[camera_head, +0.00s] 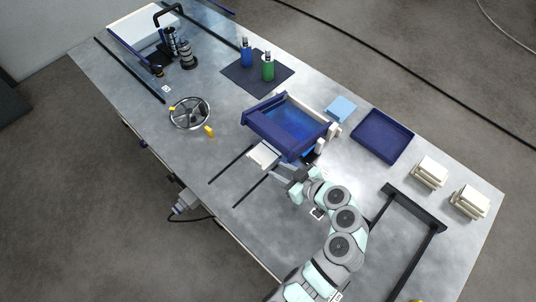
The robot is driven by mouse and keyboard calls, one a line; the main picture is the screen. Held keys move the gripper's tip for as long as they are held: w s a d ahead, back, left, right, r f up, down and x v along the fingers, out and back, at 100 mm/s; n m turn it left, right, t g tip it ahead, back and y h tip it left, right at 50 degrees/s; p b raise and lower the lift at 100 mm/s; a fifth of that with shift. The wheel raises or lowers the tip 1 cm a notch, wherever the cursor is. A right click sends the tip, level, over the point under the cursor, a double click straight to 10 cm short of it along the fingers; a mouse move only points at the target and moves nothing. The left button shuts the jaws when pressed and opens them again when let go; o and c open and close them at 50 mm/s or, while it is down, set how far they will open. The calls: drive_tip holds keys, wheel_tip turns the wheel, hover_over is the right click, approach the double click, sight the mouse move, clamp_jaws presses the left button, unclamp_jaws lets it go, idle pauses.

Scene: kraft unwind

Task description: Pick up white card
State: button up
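A flat white card-like piece (262,155) lies near the front edge of the blue tray-like unit, close to two thin black rails. My gripper (284,172) is just to the lower right of this piece, low over the table. The fingers are small and partly merge with the piece, so I cannot tell whether they touch it or whether they are open or shut. My arm reaches in from the bottom of the view and hides part of the table.
The blue unit (262,127) stands directly behind my gripper. A dark blue tray (405,138) and light blue block (341,108) are to the right. White stacks (430,171) and a black frame (437,226) stand farther right.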

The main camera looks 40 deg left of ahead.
drive_tip(key=shift+s+a, duration=0.25)
drive_tip(key=shift+s, duration=0.05)
drive_tip(key=b, duration=0.1)
approach(255, 159)
drive_tip(key=x, duration=0.3)
drive_tip(key=shift+s+d+f, duration=0.1)
drive_tip(key=shift+d+f, duration=0.05)
drive_tip(key=shift+f, duration=0.15)
drive_tip(key=x, duration=0.2)
drive_tip(key=b+x, duration=0.1)
drive_tip(key=x, duration=0.2)
drive_tip(key=shift+a+r+b, duration=0.1)
drive_tip(key=shift+a+b, duration=0.3)
clamp_jaws()
